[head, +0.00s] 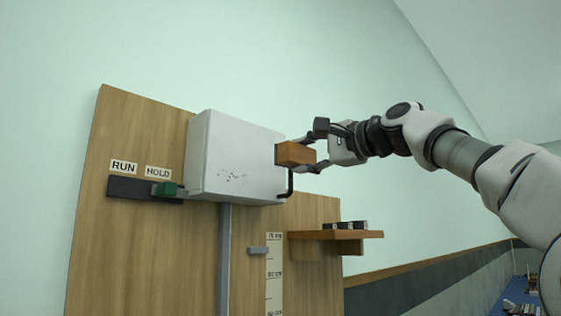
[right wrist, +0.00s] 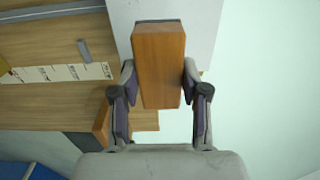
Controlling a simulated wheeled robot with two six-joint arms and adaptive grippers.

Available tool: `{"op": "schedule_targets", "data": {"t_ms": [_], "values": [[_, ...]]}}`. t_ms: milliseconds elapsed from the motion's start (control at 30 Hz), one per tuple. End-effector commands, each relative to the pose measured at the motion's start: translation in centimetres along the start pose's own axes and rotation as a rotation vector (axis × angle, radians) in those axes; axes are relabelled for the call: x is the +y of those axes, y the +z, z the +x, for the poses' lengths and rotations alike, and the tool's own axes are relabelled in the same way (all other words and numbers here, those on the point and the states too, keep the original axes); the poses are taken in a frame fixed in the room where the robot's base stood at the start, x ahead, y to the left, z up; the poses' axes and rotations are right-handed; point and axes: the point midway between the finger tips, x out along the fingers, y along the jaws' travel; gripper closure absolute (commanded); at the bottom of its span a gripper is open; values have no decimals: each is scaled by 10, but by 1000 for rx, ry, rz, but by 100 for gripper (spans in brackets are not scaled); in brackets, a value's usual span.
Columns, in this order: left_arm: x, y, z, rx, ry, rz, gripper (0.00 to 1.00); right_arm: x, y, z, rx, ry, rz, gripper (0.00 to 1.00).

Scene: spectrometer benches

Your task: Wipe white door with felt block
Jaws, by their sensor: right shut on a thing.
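The white door (head: 240,150) is the front of a white box on a wooden panel, with small dark specks on its lower middle. It also shows in the right wrist view (right wrist: 205,40). The felt block (head: 296,154) has a wooden body with a dark face toward the door. In the right wrist view the block (right wrist: 159,65) sits between both fingers. My right gripper (head: 308,153) is shut on it at the door's right edge. I cannot tell whether the felt touches the door. My left gripper is not in view.
A black handle (head: 290,184) is at the door's lower right. A green-ended lever (head: 165,189) sits left under RUN and HOLD labels. A small wooden shelf (head: 335,235) with dark items is below right, beside a scale strip (head: 274,275). The wall right of the box is clear.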

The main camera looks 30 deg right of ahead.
Motion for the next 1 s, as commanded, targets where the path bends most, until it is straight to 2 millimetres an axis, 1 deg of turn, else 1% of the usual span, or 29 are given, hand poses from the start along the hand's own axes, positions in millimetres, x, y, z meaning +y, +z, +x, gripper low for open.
{"op": "schedule_targets", "data": {"t_ms": [67, 167, 267, 300, 400, 500, 567, 667, 1000], "values": [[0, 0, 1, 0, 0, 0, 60, 0, 1, 0, 0, -1, -1, 83], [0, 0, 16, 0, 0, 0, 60, 10, 13, 1, 0, 0, -5, 83], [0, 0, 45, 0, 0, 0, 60, 28, 42, 4, -1, 1, -8, 83], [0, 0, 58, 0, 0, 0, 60, 34, 57, 5, -1, 0, -8, 83], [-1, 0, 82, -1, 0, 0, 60, 47, 92, 6, 0, -1, -8, 83], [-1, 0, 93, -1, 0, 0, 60, 51, 115, 8, 0, -2, -4, 83], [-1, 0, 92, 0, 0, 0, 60, 50, 120, 9, 0, -2, -1, 83], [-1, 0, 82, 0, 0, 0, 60, 44, 122, 14, -1, 0, 1, 83], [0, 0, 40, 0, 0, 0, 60, 40, 122, 55, -1, 0, 1, 83]]}}
